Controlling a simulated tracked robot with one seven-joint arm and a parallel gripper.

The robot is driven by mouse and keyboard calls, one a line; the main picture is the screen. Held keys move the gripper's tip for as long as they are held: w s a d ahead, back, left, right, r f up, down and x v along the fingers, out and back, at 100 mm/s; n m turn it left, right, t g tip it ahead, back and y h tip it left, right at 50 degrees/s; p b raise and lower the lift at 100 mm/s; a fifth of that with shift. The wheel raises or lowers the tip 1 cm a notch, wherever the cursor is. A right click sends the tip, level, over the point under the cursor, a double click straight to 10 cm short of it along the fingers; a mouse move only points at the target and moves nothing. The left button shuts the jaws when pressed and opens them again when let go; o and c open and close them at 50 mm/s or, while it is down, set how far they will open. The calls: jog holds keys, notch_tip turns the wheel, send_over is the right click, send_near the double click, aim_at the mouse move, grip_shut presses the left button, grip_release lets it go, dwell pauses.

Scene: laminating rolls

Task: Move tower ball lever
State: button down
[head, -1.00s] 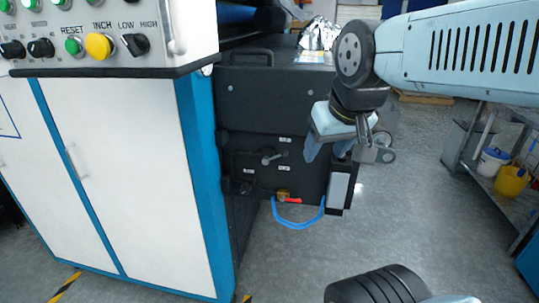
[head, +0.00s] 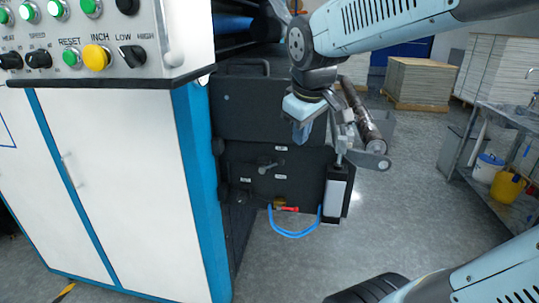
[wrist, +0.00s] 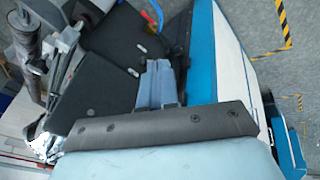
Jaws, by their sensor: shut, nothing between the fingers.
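A small dark lever (head: 267,167) sits on the black panel (head: 235,168) of the machine tower, among small white labels. Lower on the panel, a brass valve with a red handle (head: 288,208) joins a blue hose (head: 290,232). I cannot tell for certain which one is the tower ball lever. My gripper (head: 301,138) is shut and empty, its blue-grey fingers pointing down in front of the tower, above and to the right of the dark lever in the picture. In the wrist view the fingers (wrist: 157,72) lie together, near the black panels, with the red handle (wrist: 149,20) beyond them.
A white cabinet (head: 120,180) with blue edging and a control panel (head: 90,40) stands at left. A metal roller and bracket (head: 360,120) and a grey cylinder (head: 335,195) are at the tower's right corner, close to my gripper. Open floor (head: 420,210) lies to the right.

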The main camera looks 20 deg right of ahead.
jog(key=w+a+f+n, duration=0.2)
jog(key=w+n, duration=0.3)
jog(key=w, duration=0.4)
jog(key=w+a+f+n+g+h, duration=0.1)
jog(key=w+a+f+n, duration=0.1)
jog(key=w+n, duration=0.4)
jog(key=w, duration=0.3)
jog(key=shift+a+f+g, duration=0.3)
jog(key=shift+a+f, duration=0.05)
jog(key=shift+s, duration=0.1)
send_over(276, 164)
jog(key=s+a, duration=0.2)
notch_tip(276, 164, down, 11)
jog(key=shift+w+d+f, duration=0.3)
jog(key=shift+w+d, duration=0.05)
jog(key=shift+d, duration=0.2)
jog(key=shift+a, duration=0.15)
